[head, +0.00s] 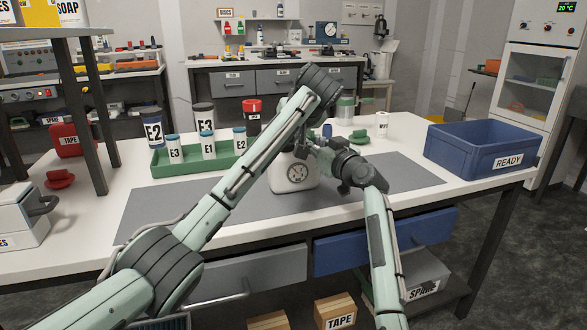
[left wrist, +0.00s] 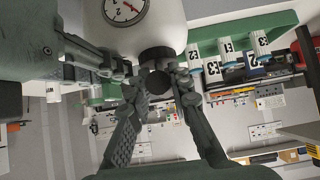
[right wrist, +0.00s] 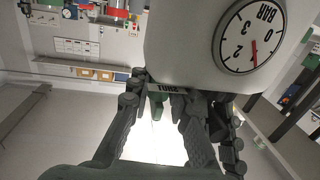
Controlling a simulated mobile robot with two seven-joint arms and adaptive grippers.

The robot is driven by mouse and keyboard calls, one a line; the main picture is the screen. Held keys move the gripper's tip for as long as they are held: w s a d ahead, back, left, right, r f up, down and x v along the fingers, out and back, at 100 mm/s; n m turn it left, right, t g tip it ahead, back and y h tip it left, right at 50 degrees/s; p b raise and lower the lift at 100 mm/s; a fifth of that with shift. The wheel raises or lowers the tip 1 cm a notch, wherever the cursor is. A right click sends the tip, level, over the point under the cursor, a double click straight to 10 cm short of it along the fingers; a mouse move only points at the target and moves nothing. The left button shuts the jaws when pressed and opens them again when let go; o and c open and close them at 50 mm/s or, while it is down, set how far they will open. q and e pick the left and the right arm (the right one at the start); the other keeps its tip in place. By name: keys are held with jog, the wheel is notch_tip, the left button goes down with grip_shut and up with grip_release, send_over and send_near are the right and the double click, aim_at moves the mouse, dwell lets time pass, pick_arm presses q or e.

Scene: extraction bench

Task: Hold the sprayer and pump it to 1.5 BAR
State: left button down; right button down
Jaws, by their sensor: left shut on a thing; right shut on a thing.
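The white sprayer (head: 293,178) stands on the grey mat, with a round gauge on its front. The gauge (right wrist: 250,38) shows upside down and close in the right wrist view, marked BAR, with a red needle; I cannot read its exact value. My left gripper (left wrist: 158,85) is shut at a dark round part on top of the sprayer, apparently the pump handle. The arms hide most of the sprayer's top in the head view.
A green tray (head: 172,163) with several labelled bottles stands behind left. A blue READY bin (head: 480,150) is at the right. The mat (head: 395,176) has free room right of the sprayer.

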pick_arm(q)
jog(key=shift+r, duration=0.1)
jog(key=shift+r, duration=2.65)
jog(key=shift+f, duration=2.75)
jog(key=c, duration=1.3)
grip_release()
jog(key=shift+r, duration=0.1)
jog(key=shift+r, duration=4.5)
